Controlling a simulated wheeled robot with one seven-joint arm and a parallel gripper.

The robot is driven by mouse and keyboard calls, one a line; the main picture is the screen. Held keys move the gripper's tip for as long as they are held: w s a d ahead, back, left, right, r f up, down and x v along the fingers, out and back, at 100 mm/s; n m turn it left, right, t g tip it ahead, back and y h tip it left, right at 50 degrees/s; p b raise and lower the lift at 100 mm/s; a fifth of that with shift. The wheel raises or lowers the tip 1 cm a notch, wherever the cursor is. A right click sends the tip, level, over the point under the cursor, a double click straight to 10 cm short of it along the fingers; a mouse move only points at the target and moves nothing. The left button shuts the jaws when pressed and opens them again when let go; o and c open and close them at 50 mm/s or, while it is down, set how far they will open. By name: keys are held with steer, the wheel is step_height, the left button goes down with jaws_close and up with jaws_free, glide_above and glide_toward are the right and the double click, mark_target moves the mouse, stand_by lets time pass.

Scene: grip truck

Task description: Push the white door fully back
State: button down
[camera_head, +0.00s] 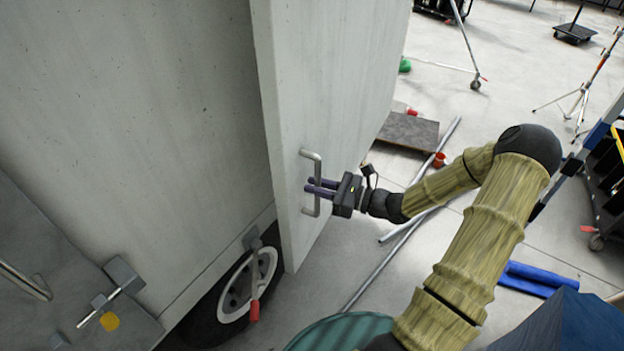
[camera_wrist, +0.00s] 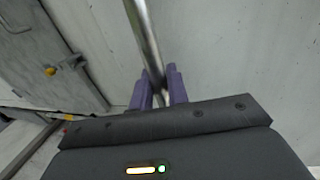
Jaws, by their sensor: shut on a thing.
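The white door (camera_head: 335,90) is a tall pale panel standing out from the side of the truck (camera_head: 130,110) in the head view. A metal bar handle (camera_head: 312,160) is fixed upright on its face. My gripper (camera_head: 318,188) has its purple fingers on the lower part of this handle. In the wrist view the handle (camera_wrist: 148,45) runs down between the two fingers (camera_wrist: 160,88), and my gripper is shut on it. The fingers hide the handle's lower end in the wrist view.
Metal poles (camera_head: 400,235), a dark board (camera_head: 408,131) and a blue roll (camera_head: 535,278) lie on the floor to the right. A dark cart (camera_head: 605,185) stands at the far right. Pale floor shows between them.

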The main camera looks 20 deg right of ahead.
steer(key=c, duration=1.5)
jaws_free()
steer(key=shift+o, duration=0.2)
steer(key=shift+d, duration=0.15)
steer(key=b+v, duration=0.6)
steer(key=v, duration=1.1)
